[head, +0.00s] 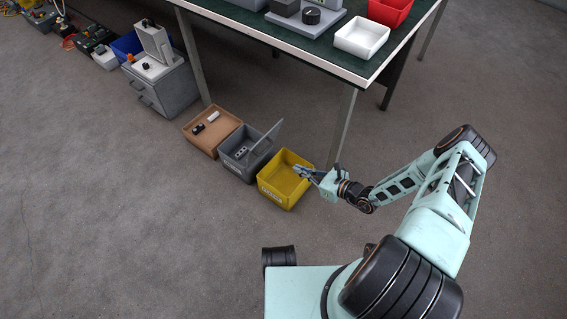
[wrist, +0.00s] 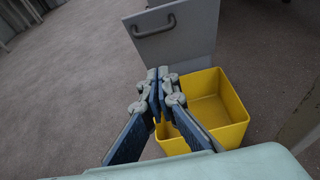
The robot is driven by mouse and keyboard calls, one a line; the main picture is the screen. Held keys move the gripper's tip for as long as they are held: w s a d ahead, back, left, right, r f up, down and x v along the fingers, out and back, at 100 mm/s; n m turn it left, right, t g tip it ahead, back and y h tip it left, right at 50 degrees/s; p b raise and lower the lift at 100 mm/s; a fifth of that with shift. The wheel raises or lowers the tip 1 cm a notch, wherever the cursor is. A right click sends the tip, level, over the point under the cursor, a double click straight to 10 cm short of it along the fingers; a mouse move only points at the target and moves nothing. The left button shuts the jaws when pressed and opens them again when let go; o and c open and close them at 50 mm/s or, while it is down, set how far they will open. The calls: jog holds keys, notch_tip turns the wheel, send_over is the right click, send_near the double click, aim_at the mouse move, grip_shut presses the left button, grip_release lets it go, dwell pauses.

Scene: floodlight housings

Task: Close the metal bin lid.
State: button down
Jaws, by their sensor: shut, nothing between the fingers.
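The grey metal bin (head: 236,164) stands on the floor between a brown box and a yellow bin. Its flat grey lid (head: 267,141) is raised and tilted up on the side towards the yellow bin. In the wrist view the lid (wrist: 190,38) stands beyond my fingertips, with a dark handle (wrist: 154,26) on its face; the bin's inside is hidden there. My gripper (head: 299,170) is shut and empty, above the yellow bin and to the right of the lid. In the wrist view my gripper (wrist: 160,76) points towards the lid and appears apart from it.
The yellow bin (head: 272,188) sits directly below my gripper. The brown box (head: 203,151) holds small items. A table leg (head: 343,125) stands close to the right of the bins, under the green-topped table (head: 245,20). The floor in front of the bins is clear.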

jog(key=r+b+x, duration=0.2)
jog(key=b+x, duration=0.2)
jog(key=x, duration=0.8)
jog(key=shift+w+a+r, duration=0.25)
jog(key=shift+a+r, duration=0.15)
jog(key=shift+r, duration=0.1)
